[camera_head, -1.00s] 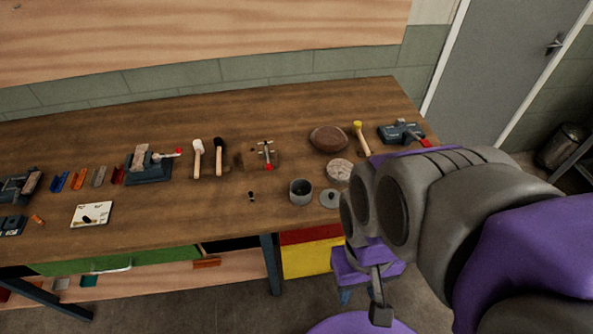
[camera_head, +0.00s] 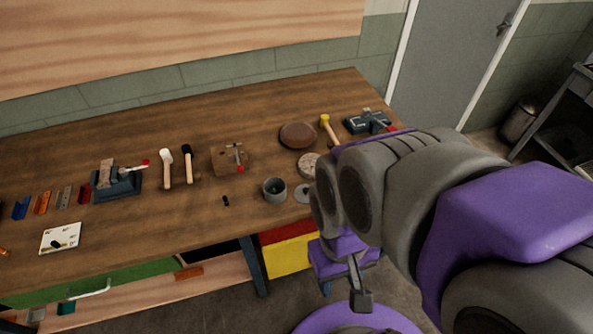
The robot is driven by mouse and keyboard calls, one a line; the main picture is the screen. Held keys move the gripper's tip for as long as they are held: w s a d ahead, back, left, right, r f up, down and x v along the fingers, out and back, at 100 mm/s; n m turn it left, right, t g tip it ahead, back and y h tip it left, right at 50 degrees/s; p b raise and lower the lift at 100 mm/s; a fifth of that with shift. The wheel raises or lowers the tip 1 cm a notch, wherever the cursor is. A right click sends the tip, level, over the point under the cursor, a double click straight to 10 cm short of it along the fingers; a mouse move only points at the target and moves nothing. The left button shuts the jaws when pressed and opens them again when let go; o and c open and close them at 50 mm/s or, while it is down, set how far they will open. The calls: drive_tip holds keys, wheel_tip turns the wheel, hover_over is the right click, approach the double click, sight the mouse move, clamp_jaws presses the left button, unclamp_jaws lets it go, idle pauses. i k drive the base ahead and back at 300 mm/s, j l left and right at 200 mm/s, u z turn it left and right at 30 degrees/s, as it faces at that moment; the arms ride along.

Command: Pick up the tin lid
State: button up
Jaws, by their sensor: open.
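The tin lid (camera_head: 303,193) is a small grey disc lying flat on the wooden workbench (camera_head: 215,225), near its front edge. My arm partly covers its right side. An open grey tin (camera_head: 274,189) stands just to its left. My gripper (camera_head: 360,296) hangs low in front of the bench, below the lid and a little to its right in the picture. I see it only small, with one dark finger clear, and it holds nothing that I can see.
A round pale block (camera_head: 309,164), a brown round pad (camera_head: 297,135) and a yellow-headed mallet (camera_head: 330,131) lie behind the lid. A vise (camera_head: 368,122) stands at the right end. Red and yellow drawers (camera_head: 287,257) sit under the bench edge beside my gripper.

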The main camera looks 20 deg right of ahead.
sight(301, 194)
drive_tip(key=k, duration=0.45)
drive_tip(key=z, duration=0.45)
drive_tip(key=k+z, duration=0.15)
drive_tip(key=z, duration=0.3)
drive_tip(key=l+z, duration=0.1)
drive_tip(key=z, duration=0.3)
drive_tip(key=j+z, duration=0.3)
drive_tip(key=j, duration=0.4)
drive_tip(key=j+z, duration=0.35)
drive_tip(key=j, duration=0.3)
drive_tip(key=k+j+z, duration=0.15)
drive_tip(key=j+z, duration=0.15)
drive_tip(key=j, duration=0.4)
drive_tip(key=k+j, duration=0.1)
drive_tip(key=j, duration=0.3)
drive_tip(key=k+j, duration=0.1)
drive_tip(key=j, duration=0.35)
